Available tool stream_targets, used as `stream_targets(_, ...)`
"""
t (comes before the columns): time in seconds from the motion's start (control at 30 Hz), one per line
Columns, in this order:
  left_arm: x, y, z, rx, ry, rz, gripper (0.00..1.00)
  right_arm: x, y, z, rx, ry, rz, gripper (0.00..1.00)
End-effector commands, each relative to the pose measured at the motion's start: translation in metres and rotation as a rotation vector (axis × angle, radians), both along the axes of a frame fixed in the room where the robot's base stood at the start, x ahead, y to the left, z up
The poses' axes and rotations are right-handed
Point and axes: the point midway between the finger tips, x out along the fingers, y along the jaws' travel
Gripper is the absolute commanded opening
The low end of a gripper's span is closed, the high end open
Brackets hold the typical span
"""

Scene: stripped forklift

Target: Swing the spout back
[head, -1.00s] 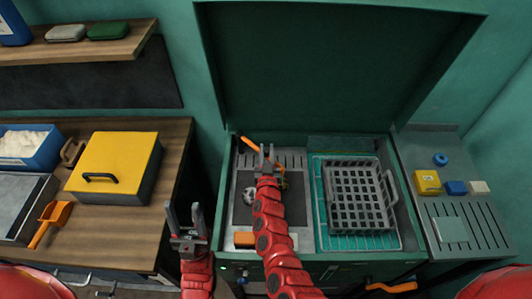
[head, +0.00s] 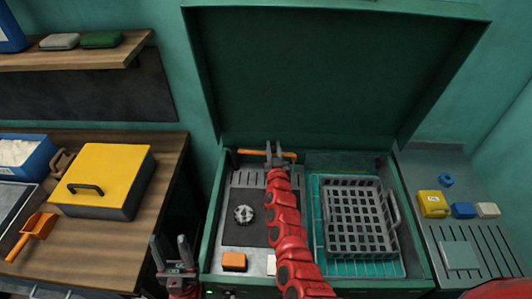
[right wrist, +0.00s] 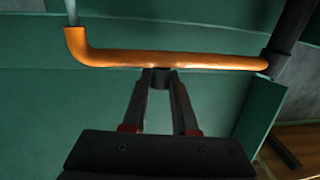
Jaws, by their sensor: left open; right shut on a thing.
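The spout (head: 252,152) is an orange pipe at the back left of the open green cabinet. It lies nearly parallel to the back wall. In the right wrist view the spout (right wrist: 170,58) runs across the top, joined to a dark post on the right and bent at its left end. My right gripper (head: 275,150) reaches over the cabinet to the spout. Its fingers (right wrist: 158,88) are shut on a short dark piece at the pipe's underside. My left gripper (head: 172,250) is open and empty, outside the cabinet's left front.
A grey basket (head: 358,215) stands in the cabinet's right half. A round grey part (head: 244,214) and an orange-and-white block (head: 234,262) lie in the left half. The raised lid (head: 330,75) stands behind. A wooden bench with a yellow box (head: 105,175) is at left.

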Motion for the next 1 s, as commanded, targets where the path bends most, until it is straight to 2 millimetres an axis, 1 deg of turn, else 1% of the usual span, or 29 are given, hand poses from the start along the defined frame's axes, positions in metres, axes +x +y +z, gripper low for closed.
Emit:
stream_targets(0.23, 0.0000, 0.0000, -0.0018, 0.000, 0.000, 0.000, 0.50, 0.0063, -0.0066, 0.0009, 0.000, -0.002, -0.008, 0.00)
stream_targets(0.67, 0.0000, 0.0000, -0.0017, 0.000, 0.000, 0.000, 0.50, 0.0073, -0.0074, 0.0018, 0.000, -0.003, -0.009, 0.00)
stream_targets(0.7, 0.0000, 0.0000, -0.0018, 0.000, 0.000, 0.000, 0.50, 0.0074, -0.0074, 0.0019, 0.000, -0.003, -0.009, 0.33)
stream_targets(0.77, 0.0000, 0.0000, -0.0017, 0.000, 0.000, 0.000, 0.50, 0.0073, -0.0073, 0.0017, 0.000, -0.003, -0.008, 0.44)
stream_targets(0.8, 0.0000, 0.0000, -0.0017, 0.000, 0.000, 0.000, 0.50, 0.0073, -0.0073, 0.0015, 0.000, -0.003, -0.008, 0.51)
stream_targets(0.83, 0.0000, 0.0000, -0.0018, 0.000, 0.000, 0.000, 0.50, 0.0072, -0.0071, 0.0013, 0.000, -0.002, -0.008, 0.56)
stream_targets(1.0, 0.0000, 0.0000, -0.0018, 0.000, 0.000, 0.000, 0.50, 0.0070, -0.0069, 0.0009, 0.000, -0.001, -0.008, 0.56)
